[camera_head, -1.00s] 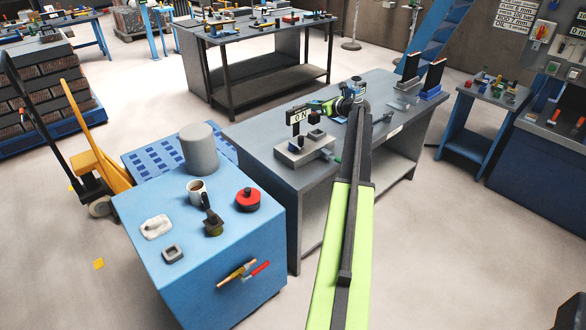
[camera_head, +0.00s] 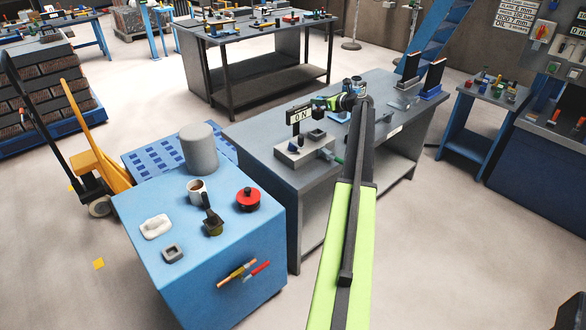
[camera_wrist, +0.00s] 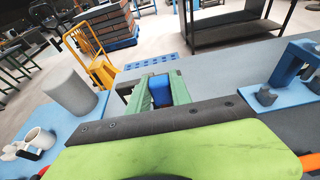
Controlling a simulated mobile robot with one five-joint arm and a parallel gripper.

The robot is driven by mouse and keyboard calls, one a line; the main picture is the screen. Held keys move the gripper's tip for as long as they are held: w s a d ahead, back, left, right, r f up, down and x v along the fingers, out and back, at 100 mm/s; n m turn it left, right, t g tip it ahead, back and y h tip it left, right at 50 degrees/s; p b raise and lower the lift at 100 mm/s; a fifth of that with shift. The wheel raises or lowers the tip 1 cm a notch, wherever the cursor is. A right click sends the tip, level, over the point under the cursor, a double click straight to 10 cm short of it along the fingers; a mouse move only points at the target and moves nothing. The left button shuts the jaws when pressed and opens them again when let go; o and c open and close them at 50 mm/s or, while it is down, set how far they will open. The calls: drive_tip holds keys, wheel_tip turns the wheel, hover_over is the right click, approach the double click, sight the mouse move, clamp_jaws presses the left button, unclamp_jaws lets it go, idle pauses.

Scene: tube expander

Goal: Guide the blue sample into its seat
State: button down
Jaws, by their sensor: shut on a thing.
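The blue sample (camera_wrist: 160,90) sits between the two green fingers of my gripper (camera_wrist: 161,84) in the wrist view. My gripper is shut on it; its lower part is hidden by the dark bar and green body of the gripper. In the head view my gripper (camera_head: 318,104) is above the grey bench (camera_head: 255,135), beyond the grey fixture block (camera_head: 303,152) with the "ON" sign (camera_head: 300,115). The sample is too small to make out there. I cannot tell which part is its seat.
A blue cabinet (camera_head: 185,250) with a grey cylinder (camera_head: 199,148), a mug (camera_head: 197,190) and a red round part (camera_head: 248,199) stands left of the bench. A blue bracket fixture (camera_wrist: 287,75) is at right in the wrist view. Two dark upright holders (camera_head: 422,76) stand at the bench's far end.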

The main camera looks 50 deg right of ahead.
sight(320, 110)
drive_tip(key=shift+f+b, duration=0.6)
drive_tip(key=shift+f, duration=0.05)
drive_tip(key=shift+f, duration=0.1)
drive_tip(key=shift+f+b, duration=0.7)
drive_tip(key=shift+b, duration=0.05)
drive_tip(key=shift+f, duration=0.15)
drive_tip(key=shift+f+b, duration=0.55)
drive_tip(key=shift+b, duration=0.2)
drive_tip(key=shift+f, duration=0.15)
drive_tip(key=shift+f+b, duration=0.5)
drive_tip(key=shift+b, duration=0.15)
drive_tip(key=shift+f+b, duration=0.5)
drive_tip(key=shift+f, duration=0.05)
idle(0.9)
drive_tip(key=shift+f, duration=0.15)
